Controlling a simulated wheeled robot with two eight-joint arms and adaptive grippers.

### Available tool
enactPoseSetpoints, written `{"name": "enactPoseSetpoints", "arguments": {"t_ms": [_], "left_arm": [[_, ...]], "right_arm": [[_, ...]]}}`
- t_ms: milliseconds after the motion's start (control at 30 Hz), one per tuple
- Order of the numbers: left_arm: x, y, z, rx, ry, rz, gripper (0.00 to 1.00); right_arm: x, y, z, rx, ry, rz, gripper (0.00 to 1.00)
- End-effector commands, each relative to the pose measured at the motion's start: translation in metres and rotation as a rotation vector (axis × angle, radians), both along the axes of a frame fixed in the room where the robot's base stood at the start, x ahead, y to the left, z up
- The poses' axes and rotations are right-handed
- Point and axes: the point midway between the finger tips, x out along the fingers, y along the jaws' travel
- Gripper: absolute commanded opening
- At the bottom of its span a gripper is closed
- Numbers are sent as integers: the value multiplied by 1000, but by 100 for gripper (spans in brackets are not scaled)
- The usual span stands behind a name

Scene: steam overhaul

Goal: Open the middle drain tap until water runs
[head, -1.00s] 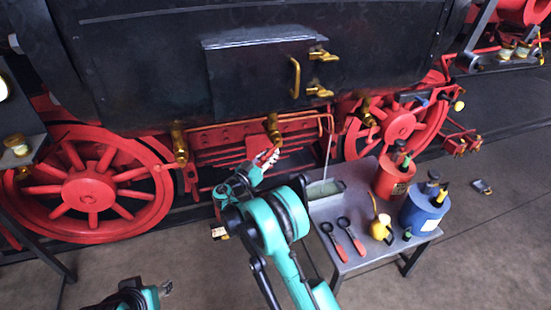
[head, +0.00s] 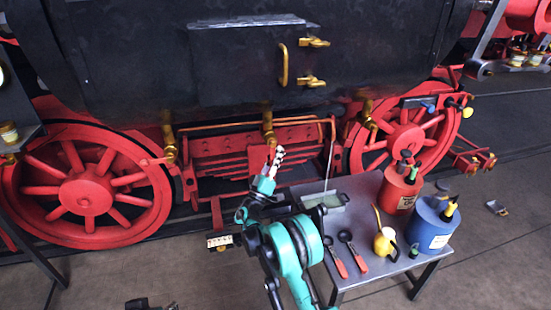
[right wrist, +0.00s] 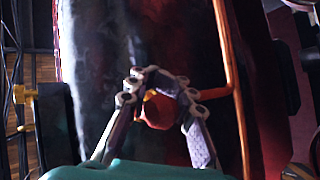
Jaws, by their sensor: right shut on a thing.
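The middle drain tap (head: 268,124) is a brass fitting hanging under the black tank, between the two red wheels. My right gripper (head: 277,154) is just below it. In the right wrist view, the fingers of my right gripper (right wrist: 161,100) are closed around an orange-brass part of the tap (right wrist: 156,112), most likely its handle. The fingers hide part of it, so its exact turn is hard to tell. No running water shows beneath the tap. Only a dark tip of my left gripper (head: 138,303) shows at the bottom edge; its jaws are unclear.
Similar brass taps hang to the left (head: 169,137) and right (head: 368,112). A grey bench (head: 352,283) in front holds a red can (head: 397,190), a blue can (head: 428,222), a yellow oiler (head: 385,242) and two red-handled tools.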

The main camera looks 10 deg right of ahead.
Motion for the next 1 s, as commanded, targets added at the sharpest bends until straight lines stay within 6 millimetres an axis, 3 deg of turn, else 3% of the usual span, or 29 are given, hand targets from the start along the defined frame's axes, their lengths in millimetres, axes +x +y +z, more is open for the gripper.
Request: {"name": "enactPoseSetpoints", "arguments": {"t_ms": [600,633,700,1000], "left_arm": [[0,0,-4,0,0,0,43],[0,0,-4,0,0,0,43],[0,0,-4,0,0,0,43],[0,0,-4,0,0,0,43]], "right_arm": [[2,-1,3,-49,1,3,0],[2,-1,3,-49,1,3,21],[2,-1,3,-49,1,3,39],[0,-2,2,-46,-1,2,42]]}}
